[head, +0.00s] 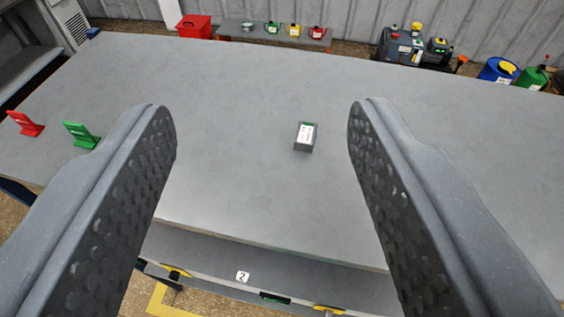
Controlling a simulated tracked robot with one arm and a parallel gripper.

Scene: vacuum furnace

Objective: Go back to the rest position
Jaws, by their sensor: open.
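My gripper (262,125) shows in the head view with its two dark, dimpled fingers spread wide apart. It is open and nothing is between the fingers. A grey table (250,90) lies below and beyond it. A small dark box (305,137) with a white label and a green edge sits on the table, seen in the gap between the fingers, nearer the right one. The gripper is apart from the box.
A red stand (27,124) and a green stand (80,135) are at the table's left. Behind the table are a red bin (194,26), a low shelf with small cans (270,30), dark equipment (400,46) and a blue drum (497,70). The table's middle is mostly clear.

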